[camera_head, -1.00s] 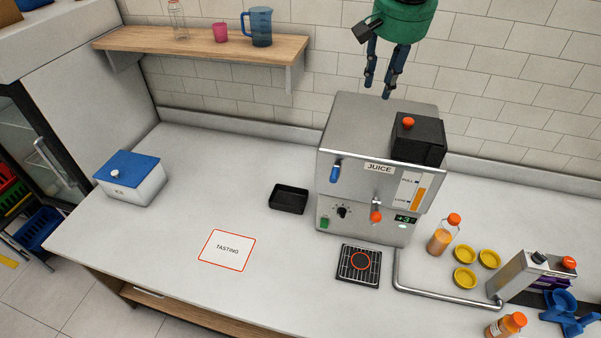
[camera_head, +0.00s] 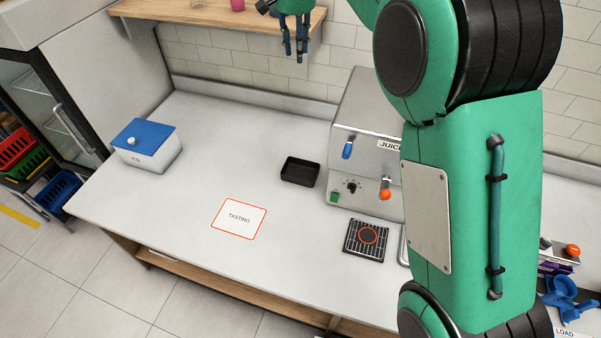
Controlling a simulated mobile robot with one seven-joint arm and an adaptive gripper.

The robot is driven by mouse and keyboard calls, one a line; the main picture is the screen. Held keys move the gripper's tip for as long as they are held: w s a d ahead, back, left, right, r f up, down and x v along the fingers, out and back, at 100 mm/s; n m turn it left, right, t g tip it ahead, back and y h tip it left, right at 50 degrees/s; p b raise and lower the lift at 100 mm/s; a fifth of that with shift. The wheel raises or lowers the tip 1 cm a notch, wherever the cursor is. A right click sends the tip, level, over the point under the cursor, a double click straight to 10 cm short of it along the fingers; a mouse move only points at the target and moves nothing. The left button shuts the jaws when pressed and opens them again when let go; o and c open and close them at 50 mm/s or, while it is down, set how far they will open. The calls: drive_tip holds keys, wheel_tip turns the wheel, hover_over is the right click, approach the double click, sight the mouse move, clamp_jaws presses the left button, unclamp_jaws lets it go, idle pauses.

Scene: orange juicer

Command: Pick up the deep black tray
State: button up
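The deep black tray (camera_head: 300,172) sits on the white counter, just left of the juice machine, and looks empty. My gripper (camera_head: 295,55) hangs fingers down in the air near the wall shelf, above and behind the tray in the picture and clear of it. Its two dark fingers stand a little apart with nothing between them. My green arm covers the right part of the view and hides much of the juice machine.
The juice machine (camera_head: 356,130) stands right of the tray, with a drip grate (camera_head: 380,254) in front. A tasting card (camera_head: 225,228) and a blue-lidded white box (camera_head: 160,157) lie to the left. A wooden shelf (camera_head: 190,15) juts from the wall. The counter between is clear.

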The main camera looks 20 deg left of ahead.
drive_tip(key=a+f, duration=0.4)
drive_tip(key=a, duration=0.3)
wheel_tip(320, 180, down, 38)
drive_tip(key=shift+w+f, duration=0.15)
drive_tip(key=shift+w, duration=0.15)
drive_tip(key=shift+f, duration=0.15)
hover_over(286, 170)
drive_tip(key=s, duration=0.1)
drive_tip(key=shift+s+a+f, duration=0.1)
drive_tip(key=shift+s+f, duration=0.05)
drive_tip(key=shift+f, duration=4)
drive_tip(key=shift+f, duration=0.1)
drive_tip(key=shift+w+f, duration=0.25)
drive_tip(key=shift+f, duration=1)
drive_tip(key=shift+w+f, duration=0.2)
drive_tip(key=shift+f, duration=1)
drive_tip(key=shift+c, duration=0.2)
clamp_jaws()
